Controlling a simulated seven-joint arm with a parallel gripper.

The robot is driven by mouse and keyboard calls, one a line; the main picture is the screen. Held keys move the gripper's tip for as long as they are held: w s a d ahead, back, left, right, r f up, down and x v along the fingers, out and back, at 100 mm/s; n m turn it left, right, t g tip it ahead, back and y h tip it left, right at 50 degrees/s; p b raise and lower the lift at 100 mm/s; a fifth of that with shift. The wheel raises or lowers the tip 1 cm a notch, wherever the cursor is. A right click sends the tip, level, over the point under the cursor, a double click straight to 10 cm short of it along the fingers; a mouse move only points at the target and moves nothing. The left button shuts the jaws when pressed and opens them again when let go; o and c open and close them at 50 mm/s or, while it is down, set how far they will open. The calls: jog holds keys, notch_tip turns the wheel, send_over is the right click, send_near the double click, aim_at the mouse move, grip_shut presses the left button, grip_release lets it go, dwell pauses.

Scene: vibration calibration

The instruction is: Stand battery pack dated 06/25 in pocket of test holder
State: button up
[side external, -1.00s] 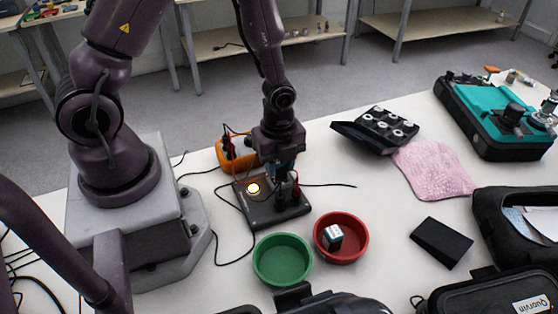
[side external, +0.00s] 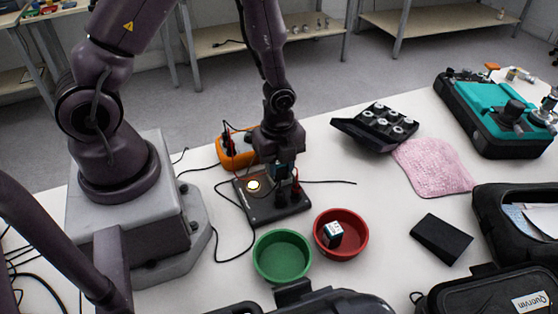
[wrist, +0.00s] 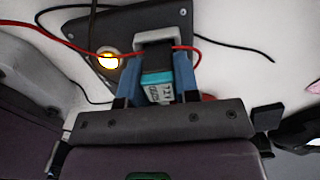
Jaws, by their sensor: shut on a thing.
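My gripper (side external: 283,178) is over the black test holder (side external: 257,214), pointing down. In the wrist view its blue fingers (wrist: 158,78) are shut on a teal battery pack (wrist: 157,88) with a pale printed label. The print is too small to read as a date. The pack's far end meets a dark block of the test holder (wrist: 107,30); I cannot tell how deep it sits in the pocket. In the side view the pack is mostly hidden by the fingers.
A lit lamp (side external: 253,184) glows on the holder, with red and black leads around it. A red bowl (side external: 357,248) with a white and teal block (side external: 333,233) and an empty green bowl (side external: 283,258) stand in front. An orange meter (side external: 230,155) is behind; a black tray (side external: 376,128) is right.

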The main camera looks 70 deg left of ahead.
jog(key=shift+f, duration=0.35)
jog(key=o, duration=1.4)
jog(key=shift+r, duration=0.1)
jog(key=shift+r, duration=3.9)
